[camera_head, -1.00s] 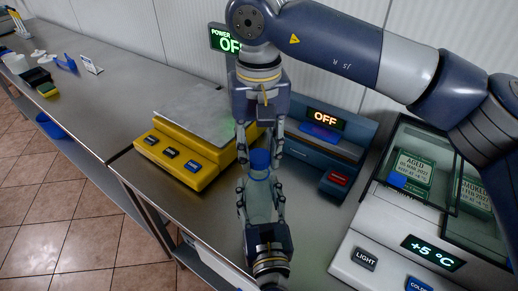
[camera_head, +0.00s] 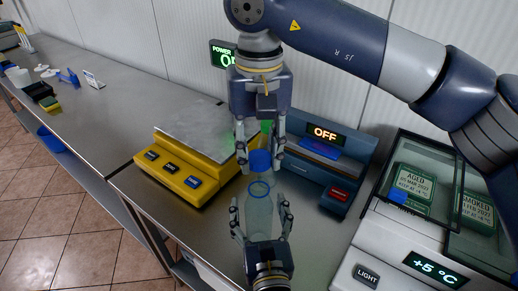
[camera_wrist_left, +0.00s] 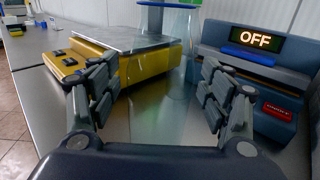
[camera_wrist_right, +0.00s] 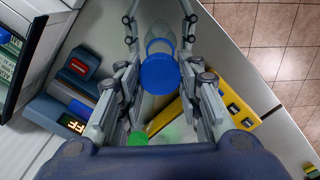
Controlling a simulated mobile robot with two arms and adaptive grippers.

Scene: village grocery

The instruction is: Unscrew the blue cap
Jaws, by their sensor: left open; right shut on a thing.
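The blue cap (camera_head: 260,161) is between the fingers of my right gripper (camera_head: 261,166), which is shut on it and points down. The cap is apart from the clear bottle (camera_head: 259,215) and just above it. The bottle is upright, and a blue ring shows at its open top. My left gripper (camera_head: 262,210) is open, with one finger on each side of the bottle and gaps between. In the right wrist view the cap (camera_wrist_right: 160,74) hides part of the bottle. The left wrist view shows the open fingers (camera_wrist_left: 160,95) in front of the see-through bottle.
A yellow scale (camera_head: 190,158) stands left of the bottle. A blue device reading OFF (camera_head: 325,165) stands to the right. A white cooled case (camera_head: 400,240) is at the lower right. A metal counter (camera_head: 160,205) runs to the left, with small items at its far end.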

